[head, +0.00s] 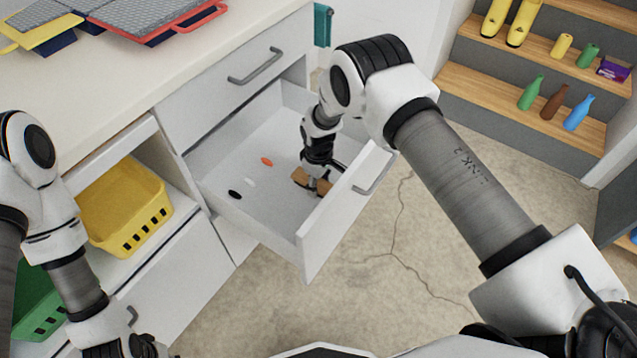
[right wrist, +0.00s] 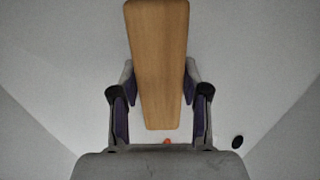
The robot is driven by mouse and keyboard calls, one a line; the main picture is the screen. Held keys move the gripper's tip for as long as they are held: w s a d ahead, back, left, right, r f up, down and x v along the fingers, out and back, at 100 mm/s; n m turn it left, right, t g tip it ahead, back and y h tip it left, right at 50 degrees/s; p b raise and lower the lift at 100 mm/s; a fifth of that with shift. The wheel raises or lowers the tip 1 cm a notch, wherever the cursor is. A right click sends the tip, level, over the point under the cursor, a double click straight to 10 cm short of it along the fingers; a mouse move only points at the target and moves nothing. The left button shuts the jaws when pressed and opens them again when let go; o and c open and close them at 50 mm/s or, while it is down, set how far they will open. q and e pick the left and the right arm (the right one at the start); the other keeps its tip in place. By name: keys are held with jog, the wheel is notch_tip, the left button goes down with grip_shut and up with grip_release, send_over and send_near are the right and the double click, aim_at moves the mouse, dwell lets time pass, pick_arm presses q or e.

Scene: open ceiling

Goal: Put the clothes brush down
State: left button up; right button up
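My right gripper (head: 318,182) reaches down into the drawer at the brush. In the right wrist view, the brush (right wrist: 158,60) lies between the two fingers of my right gripper (right wrist: 160,88), which press against both its sides. I cannot tell whether the brush touches the drawer floor. My left gripper (head: 130,348) is low at the left, cut by the picture's bottom edge; its fingers are not clear.
Small orange (head: 266,161), white (head: 249,182) and black (head: 234,194) items lie on the drawer floor left of the brush. Drawer walls stand around the gripper. A yellow basket (head: 125,205) sits on the shelf at left. Shelves with bottles (head: 553,104) stand at right.

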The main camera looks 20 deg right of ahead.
aim_at(319, 183)
jog(key=o, duration=0.4)
jog(key=shift+r, duration=0.15)
notch_tip(319, 183, up, 12)
jog(key=p, duration=0.2)
